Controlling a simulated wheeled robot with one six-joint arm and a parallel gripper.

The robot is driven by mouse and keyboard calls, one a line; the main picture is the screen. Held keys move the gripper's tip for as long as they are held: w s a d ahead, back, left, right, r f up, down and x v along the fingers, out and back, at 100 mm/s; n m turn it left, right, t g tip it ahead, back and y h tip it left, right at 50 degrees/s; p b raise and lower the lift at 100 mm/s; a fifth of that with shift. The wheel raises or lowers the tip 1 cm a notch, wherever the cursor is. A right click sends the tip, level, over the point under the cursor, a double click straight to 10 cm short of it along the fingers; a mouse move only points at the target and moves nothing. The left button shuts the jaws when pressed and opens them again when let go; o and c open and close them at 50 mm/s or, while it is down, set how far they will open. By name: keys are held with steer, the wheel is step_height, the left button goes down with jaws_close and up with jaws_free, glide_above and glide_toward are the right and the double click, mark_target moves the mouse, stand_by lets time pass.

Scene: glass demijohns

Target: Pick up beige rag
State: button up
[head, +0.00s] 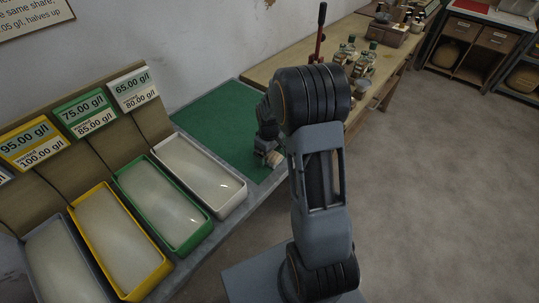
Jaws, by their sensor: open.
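A small beige rag (274,159) shows at the right edge of the green mat (215,122), just below my gripper. My gripper (267,156) points down over the mat, right at the rag. It is open. The fingers and part of the rag overlap in the head view and are small, so I cannot tell whether they touch. My arm hides what lies to the right of the rag.
A white tray (237,193), a green tray (205,228) and a yellow tray (165,268) stand left of the mat, with signs behind. A red lever tool (319,38) and several bottles (350,52) stand on the wooden bench. The mat's middle is bare.

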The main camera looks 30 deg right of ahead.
steer(key=shift+f, duration=0.15)
steer(key=c, duration=1.1)
